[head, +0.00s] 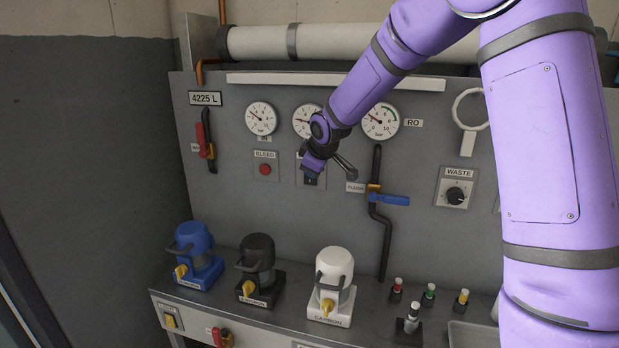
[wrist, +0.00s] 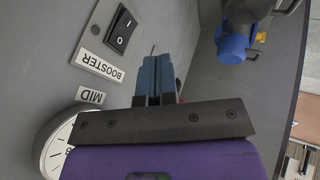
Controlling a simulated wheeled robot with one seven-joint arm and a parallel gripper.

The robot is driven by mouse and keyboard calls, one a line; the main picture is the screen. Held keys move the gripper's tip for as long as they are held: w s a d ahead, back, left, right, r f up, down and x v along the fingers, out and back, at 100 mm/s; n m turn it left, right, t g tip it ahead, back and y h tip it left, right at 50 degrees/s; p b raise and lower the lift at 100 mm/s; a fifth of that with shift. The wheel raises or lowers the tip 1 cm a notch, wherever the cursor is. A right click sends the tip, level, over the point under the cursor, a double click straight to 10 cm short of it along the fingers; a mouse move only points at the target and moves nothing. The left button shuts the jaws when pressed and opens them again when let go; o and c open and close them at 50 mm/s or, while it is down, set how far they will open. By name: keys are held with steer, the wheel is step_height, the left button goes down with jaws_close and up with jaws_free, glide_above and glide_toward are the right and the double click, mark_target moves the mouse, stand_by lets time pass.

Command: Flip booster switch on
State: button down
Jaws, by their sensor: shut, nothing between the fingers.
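The booster switch (wrist: 121,32) is a black rocker with white I and O marks on a light plate, at the upper left of the wrist view. A BOOSTER label (wrist: 99,67) is beside it. I cannot tell for sure which side is pressed in. My gripper (wrist: 158,65) is shut and empty, with its blue-grey fingers to the right of the switch in that view, seemingly apart from it. In the head view my gripper (head: 311,176) is in front of the switch's plate on the panel and hides most of it.
A BLEED button (head: 265,169) is left of my gripper; a FLUSH valve with a blue handle (head: 394,200) is to the right. Gauges (head: 261,118) sit above. Blue, black and white (head: 334,267) housings stand on the ledge below. Open air lies before the panel.

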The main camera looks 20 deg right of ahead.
steer(key=shift+v, duration=1.2)
steer(key=shift+f, duration=0.2)
steer(key=shift+w, duration=0.2)
steer(key=w+d+f, duration=0.1)
steer(key=w+f, duration=0.7)
steer(key=w, duration=0.1)
steer(key=shift+d+f, duration=0.35)
steer(key=shift+w, duration=0.1)
